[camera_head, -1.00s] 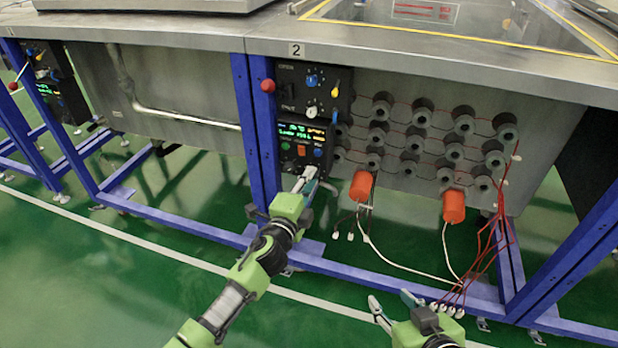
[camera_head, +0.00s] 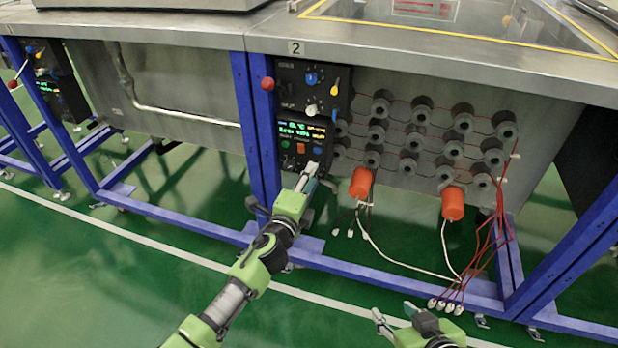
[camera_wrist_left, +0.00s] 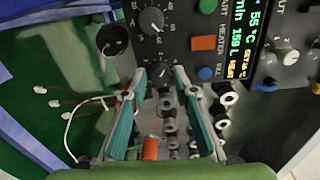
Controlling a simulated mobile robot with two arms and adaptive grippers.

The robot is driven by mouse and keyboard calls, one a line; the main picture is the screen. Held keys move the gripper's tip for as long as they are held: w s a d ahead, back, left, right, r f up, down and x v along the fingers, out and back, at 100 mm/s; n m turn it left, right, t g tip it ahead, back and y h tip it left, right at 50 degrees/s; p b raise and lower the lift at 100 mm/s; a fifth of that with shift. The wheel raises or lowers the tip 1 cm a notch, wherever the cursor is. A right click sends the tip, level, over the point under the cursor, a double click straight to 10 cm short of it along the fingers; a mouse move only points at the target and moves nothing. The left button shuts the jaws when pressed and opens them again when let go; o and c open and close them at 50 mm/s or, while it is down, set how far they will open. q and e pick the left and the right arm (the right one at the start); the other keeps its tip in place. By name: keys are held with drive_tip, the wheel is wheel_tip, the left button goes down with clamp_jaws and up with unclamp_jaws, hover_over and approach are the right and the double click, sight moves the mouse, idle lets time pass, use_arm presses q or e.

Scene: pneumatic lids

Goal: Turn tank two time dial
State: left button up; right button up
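Tank two's control boxes sit on the blue frame below the "2" plate (camera_head: 296,48). The lower box (camera_head: 290,133) has a lit display and coloured buttons. In the left wrist view a black dial (camera_wrist_left: 152,20) with a white pointer and a numbered scale is just beyond my left fingertips; I cannot read its name. My left gripper (camera_wrist_left: 160,74) is open and empty, its fingers apart on either side below the dial, not around it. In the head view my left gripper (camera_head: 312,167) is at the lower box's bottom edge and hides part of it. My right gripper (camera_head: 394,314) is open and empty, low down.
The upper box (camera_head: 312,88) carries a blue knob, a white knob and a yellow-handled switch. A red ball knob (camera_head: 267,84) is left of it. Black fittings (camera_head: 421,116), orange plugs (camera_head: 453,204) and loose wires (camera_head: 395,250) are to the right.

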use_arm(q)
drive_tip(key=shift+s, duration=0.1)
idle(0.3)
drive_tip(key=v, duration=1.1)
drive_tip(key=shift+s+a, duration=0.2)
drive_tip(key=shift+s, duration=0.2)
